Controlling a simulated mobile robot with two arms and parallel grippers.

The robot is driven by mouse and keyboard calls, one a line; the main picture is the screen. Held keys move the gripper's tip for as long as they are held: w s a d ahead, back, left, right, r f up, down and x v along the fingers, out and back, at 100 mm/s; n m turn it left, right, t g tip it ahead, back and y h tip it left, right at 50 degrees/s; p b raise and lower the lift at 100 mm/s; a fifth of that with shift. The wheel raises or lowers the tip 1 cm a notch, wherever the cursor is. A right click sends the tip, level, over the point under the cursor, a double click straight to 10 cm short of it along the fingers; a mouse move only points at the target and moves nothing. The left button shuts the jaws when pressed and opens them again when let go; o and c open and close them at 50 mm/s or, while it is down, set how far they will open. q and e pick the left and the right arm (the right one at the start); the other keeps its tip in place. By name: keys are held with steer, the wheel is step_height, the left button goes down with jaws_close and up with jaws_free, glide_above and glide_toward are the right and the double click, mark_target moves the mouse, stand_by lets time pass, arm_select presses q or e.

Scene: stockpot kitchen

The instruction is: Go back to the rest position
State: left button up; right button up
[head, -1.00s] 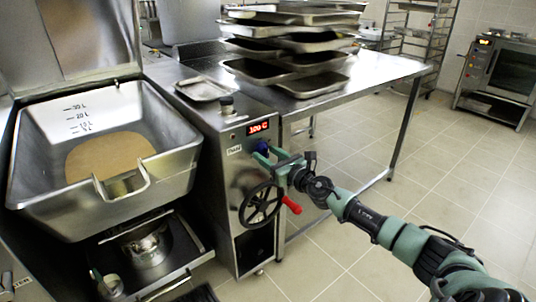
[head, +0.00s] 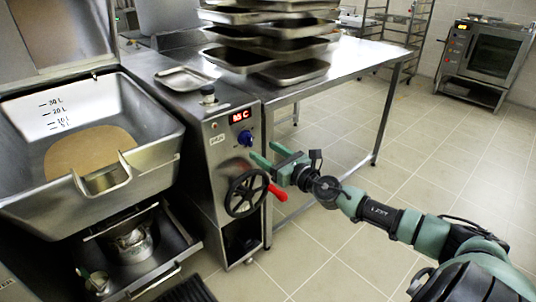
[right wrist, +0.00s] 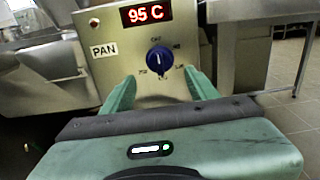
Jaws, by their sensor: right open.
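My right gripper (head: 262,154) is open and empty, with its green fingers pointing at the control panel. In the right wrist view its fingers (right wrist: 160,88) stand apart on either side below the blue knob (right wrist: 159,58), not closed on it. The blue knob also shows in the head view (head: 245,138), left of and above the fingertips, with a gap between. The red display (right wrist: 146,14) above it reads 95 C. My left gripper is not in view.
The tilting pan (head: 165,150) with brown liquid stands at left. A black handwheel with a red handle (head: 278,193) sits below the knob, near my gripper. A steel table (head: 350,62) carries stacked trays (head: 290,72). The tiled floor (head: 420,125) at right is clear.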

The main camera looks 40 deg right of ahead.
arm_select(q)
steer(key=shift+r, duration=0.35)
arm_select(e)
steer(key=shift+s, duration=0.3)
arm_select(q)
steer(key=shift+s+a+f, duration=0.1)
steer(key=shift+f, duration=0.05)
